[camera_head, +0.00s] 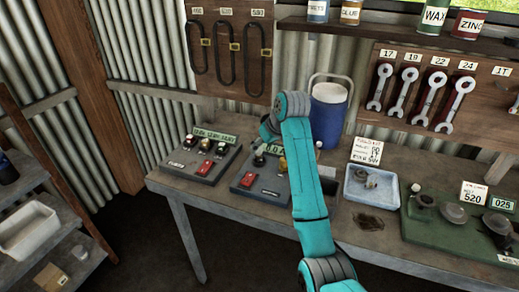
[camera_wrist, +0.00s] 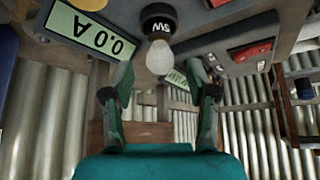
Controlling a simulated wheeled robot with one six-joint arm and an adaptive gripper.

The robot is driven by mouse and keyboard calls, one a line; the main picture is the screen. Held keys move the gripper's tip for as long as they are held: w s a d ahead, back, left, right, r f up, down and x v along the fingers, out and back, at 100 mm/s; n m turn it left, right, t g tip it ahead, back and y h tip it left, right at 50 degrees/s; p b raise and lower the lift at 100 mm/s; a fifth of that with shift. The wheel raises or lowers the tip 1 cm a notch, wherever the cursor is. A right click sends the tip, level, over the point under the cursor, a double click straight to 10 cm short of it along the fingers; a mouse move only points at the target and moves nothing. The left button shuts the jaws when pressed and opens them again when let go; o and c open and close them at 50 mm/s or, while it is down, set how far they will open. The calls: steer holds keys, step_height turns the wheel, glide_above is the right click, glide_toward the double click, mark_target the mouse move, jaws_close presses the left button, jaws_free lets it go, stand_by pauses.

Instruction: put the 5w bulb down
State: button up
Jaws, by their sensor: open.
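The 5w bulb (camera_wrist: 159,57) is in the wrist view, a pale glass globe on a black base marked 5W. Its base is against or very close to the grey tester panel, whose display (camera_wrist: 85,28) reads 0.0 A. My gripper (camera_wrist: 160,78) is open, with one finger on each side below the globe in the picture; both fingers look clear of the glass. In the head view, my wrist is over the middle tester panel (camera_head: 262,188), and my arm hides part of it. I cannot make out the bulb surely there.
A second tester panel (camera_head: 202,158) stands to the left on the workbench (camera_head: 228,215). A blue cooler (camera_head: 329,110) stands behind my arm. A pale blue tray (camera_head: 372,188) and a green board (camera_head: 440,232) are to the right, with a dark stain between my arm and the board.

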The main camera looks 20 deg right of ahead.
steer(key=v, duration=0.8)
steer(key=shift+r, duration=0.1)
